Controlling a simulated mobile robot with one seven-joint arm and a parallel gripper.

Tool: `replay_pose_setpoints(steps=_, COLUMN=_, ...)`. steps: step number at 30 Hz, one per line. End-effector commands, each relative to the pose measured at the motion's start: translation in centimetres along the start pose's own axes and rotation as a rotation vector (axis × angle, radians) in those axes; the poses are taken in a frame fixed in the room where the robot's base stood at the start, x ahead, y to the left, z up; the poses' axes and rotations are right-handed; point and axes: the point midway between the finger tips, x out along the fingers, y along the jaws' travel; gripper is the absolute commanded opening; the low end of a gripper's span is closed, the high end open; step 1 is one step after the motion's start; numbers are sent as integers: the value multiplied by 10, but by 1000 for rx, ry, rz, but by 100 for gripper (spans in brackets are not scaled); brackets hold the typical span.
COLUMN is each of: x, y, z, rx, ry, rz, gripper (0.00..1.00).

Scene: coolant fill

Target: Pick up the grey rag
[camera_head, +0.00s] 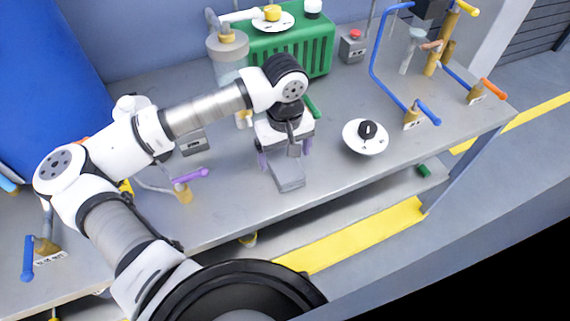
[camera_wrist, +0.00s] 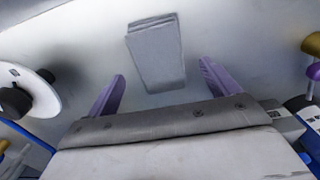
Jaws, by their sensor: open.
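The grey rag (camera_head: 288,175) lies folded on the grey workbench (camera_head: 340,185), near its front edge. In the wrist view the rag (camera_wrist: 157,55) is a grey folded rectangle, slightly tilted, ahead of and between the fingers. My gripper (camera_head: 286,158) is above the bench by the rag, with its purple fingers apart. In the wrist view my gripper (camera_wrist: 160,85) is open and empty. The fingers do not appear to touch the rag. The height of the fingertips above the bench is hard to tell.
A white disc with a black knob (camera_head: 366,131) is right of the rag; it also shows in the wrist view (camera_wrist: 20,97). A purple-handled valve (camera_head: 187,180) is to the left. A green machine (camera_head: 300,50) stands behind. Blue-handled piping (camera_head: 420,112) is at the right.

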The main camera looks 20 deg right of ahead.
Motion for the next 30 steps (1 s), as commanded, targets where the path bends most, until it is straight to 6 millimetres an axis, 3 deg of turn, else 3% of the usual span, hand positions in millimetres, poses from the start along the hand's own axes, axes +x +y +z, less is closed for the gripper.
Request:
replay_pose_setpoints(steps=7, x=29, y=0, z=2, rx=0, ry=-3, rz=1, gripper=87)
replay_pose_setpoints(steps=16, x=34, y=0, z=1, rx=0, ry=0, rz=1, gripper=86)
replay_pose_setpoints(steps=27, x=34, y=0, z=1, rx=0, ry=0, rz=1, gripper=39)
replay_pose_setpoints(steps=30, x=34, y=0, z=1, rx=0, ry=0, rz=1, gripper=39)
